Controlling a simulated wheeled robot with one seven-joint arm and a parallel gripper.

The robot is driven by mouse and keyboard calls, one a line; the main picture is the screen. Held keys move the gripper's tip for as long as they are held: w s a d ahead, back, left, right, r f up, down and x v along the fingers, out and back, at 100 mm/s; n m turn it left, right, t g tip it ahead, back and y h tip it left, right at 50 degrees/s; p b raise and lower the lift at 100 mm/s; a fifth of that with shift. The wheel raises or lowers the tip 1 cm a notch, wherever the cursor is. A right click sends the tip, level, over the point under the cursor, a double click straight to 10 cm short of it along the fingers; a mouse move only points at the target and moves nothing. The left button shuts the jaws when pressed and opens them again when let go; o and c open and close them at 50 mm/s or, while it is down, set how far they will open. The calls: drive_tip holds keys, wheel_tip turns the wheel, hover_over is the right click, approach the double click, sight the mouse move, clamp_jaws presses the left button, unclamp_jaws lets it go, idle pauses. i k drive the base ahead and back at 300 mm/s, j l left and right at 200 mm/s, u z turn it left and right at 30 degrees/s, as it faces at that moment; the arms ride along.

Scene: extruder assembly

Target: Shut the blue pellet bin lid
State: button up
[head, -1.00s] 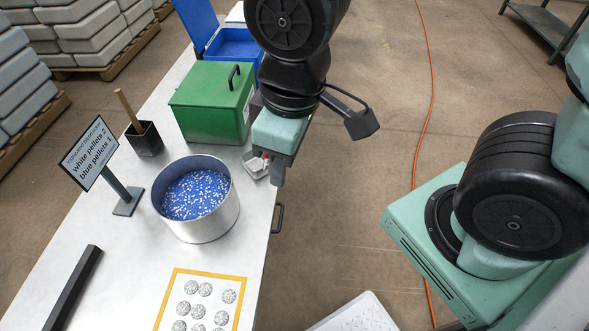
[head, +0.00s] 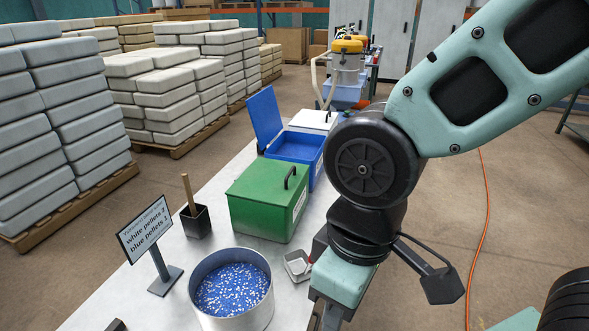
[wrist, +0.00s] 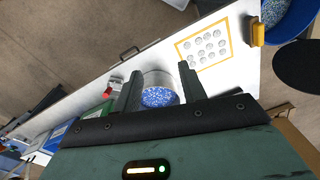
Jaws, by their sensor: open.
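The blue pellet bin (head: 313,165) stands on the table behind the green bin. Its blue lid (head: 264,114) is raised and stands open on the bin's left side. Blue surfaces, probably this bin, show at the lower left of the wrist view (wrist: 60,130). My gripper (wrist: 160,87) is open and empty, its two dark fingers spread apart. In the head view, my gripper's teal housing (head: 342,280) is over the table's right edge, nearer than the bins and apart from the blue lid. The fingertips are mostly hidden there.
The green bin (head: 268,197) has a shut lid with a black handle. A white-topped bin (head: 313,119) stands behind the blue one. A small metal scoop (head: 298,265), a pot of mixed pellets (head: 231,292), a sign (head: 147,230) and a black holder (head: 196,221) stand nearby.

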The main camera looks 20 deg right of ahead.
sight(263, 110)
drive_tip(key=i+l+u, duration=0.55)
drive_tip(key=i+l, duration=0.2)
drive_tip(key=l, duration=0.15)
drive_tip(key=i+l+u, duration=0.2)
drive_tip(key=l, duration=0.15)
drive_tip(key=i+l+u, duration=0.2)
drive_tip(key=l, duration=0.15)
drive_tip(key=i+l+u, duration=0.2)
drive_tip(key=l, duration=0.2)
drive_tip(key=k, duration=0.05)
